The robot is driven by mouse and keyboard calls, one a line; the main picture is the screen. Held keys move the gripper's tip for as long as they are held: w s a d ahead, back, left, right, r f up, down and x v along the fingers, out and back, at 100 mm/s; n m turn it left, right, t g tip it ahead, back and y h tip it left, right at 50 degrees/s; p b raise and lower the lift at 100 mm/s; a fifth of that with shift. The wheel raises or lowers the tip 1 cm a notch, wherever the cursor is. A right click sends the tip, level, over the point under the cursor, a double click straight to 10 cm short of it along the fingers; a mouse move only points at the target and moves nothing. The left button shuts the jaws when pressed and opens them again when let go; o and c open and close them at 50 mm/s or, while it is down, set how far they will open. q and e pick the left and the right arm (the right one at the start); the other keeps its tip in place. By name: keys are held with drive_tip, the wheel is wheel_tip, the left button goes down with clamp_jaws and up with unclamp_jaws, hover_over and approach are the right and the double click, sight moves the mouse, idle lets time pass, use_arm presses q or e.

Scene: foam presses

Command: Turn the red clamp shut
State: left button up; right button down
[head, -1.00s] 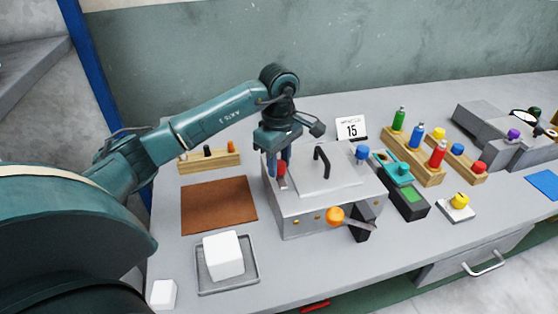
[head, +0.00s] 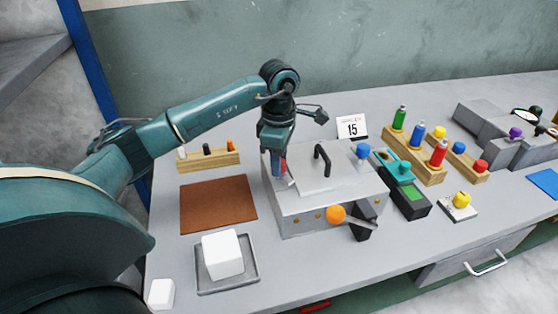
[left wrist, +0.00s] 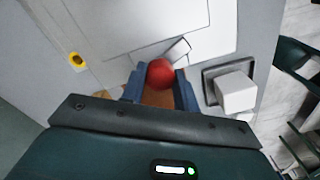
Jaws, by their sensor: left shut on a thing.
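The red clamp (head: 284,166) is a round red knob on the left end of the grey metal press (head: 325,208). In the left wrist view the red knob (left wrist: 160,72) sits between the two blue fingers, with a pale lever beside it. My left gripper (head: 278,163) points down from above and is shut on the knob; it hides part of it in the head view. The press lid with its black handle (head: 321,158) lies closed. A blue clamp knob (head: 362,152) stands at the lid's right side.
A brown mat (head: 218,205) and a tray (head: 228,279) with a white block (head: 222,252) lie left. Wooden racks (head: 417,163) with bottles and a teal device (head: 398,172) stand right.

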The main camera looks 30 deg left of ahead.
use_arm(q)
drive_tip(key=n, duration=0.6)
drive_tip(key=shift+b, duration=0.35)
drive_tip(key=n, duration=0.7)
idle(0.4)
drive_tip(key=o, duration=1)
drive_tip(key=shift+c, duration=0.2)
wheel_tip(320, 180, up, 13)
drive_tip(key=shift+r, duration=0.1)
